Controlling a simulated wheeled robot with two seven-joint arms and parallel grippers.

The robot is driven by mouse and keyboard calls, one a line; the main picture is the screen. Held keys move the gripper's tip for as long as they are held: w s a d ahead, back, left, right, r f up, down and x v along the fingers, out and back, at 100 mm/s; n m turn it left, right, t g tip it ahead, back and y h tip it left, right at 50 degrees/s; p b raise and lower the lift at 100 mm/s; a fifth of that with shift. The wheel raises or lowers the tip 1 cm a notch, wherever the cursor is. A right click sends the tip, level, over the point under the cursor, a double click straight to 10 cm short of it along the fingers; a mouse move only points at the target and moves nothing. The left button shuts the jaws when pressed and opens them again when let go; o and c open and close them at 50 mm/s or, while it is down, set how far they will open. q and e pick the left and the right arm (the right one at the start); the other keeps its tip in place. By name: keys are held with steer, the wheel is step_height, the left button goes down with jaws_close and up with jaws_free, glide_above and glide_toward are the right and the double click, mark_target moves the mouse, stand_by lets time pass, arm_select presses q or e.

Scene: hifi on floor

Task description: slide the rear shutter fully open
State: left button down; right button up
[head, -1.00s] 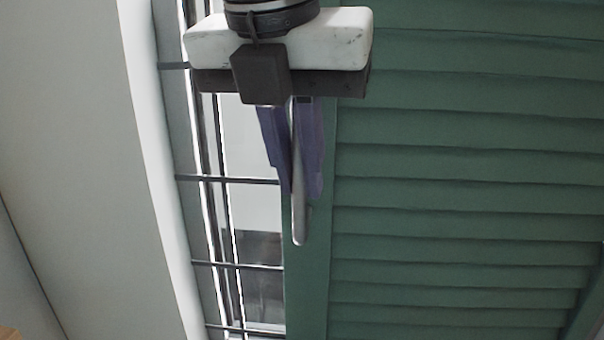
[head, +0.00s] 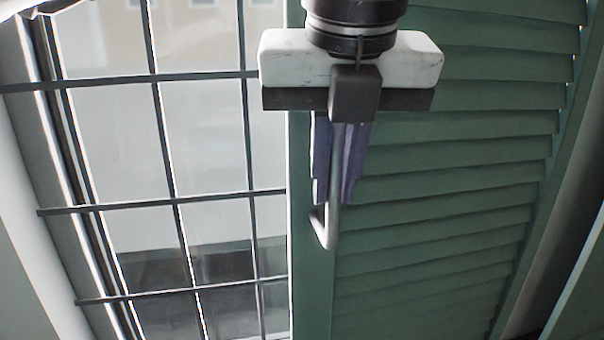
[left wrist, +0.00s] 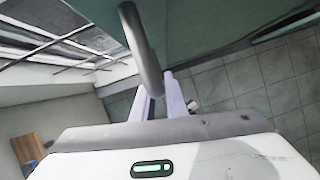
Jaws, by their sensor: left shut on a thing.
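The green louvred shutter (head: 430,225) fills the right half of the head view, its left edge near the middle. A grey metal bar handle (head: 331,225) is fixed on its left frame; the handle also shows in the left wrist view (left wrist: 140,45). My left gripper (head: 335,190) is shut on the handle, its purple fingers either side of the bar; they show in the left wrist view too (left wrist: 160,95). My right gripper is not in view.
A window with dark bars (head: 160,180) is uncovered left of the shutter. A pale wall (head: 20,250) borders it on the left. At the far right another green panel edge (head: 580,290) shows. The left wrist view shows a tiled surface (left wrist: 240,85) and a wooden piece (left wrist: 33,150).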

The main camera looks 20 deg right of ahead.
arm_select(q)
steer(key=c, duration=1.8)
jaws_free()
steer(key=shift+o, duration=0.2)
steer(key=v, duration=1)
steer(key=shift+r, duration=0.15)
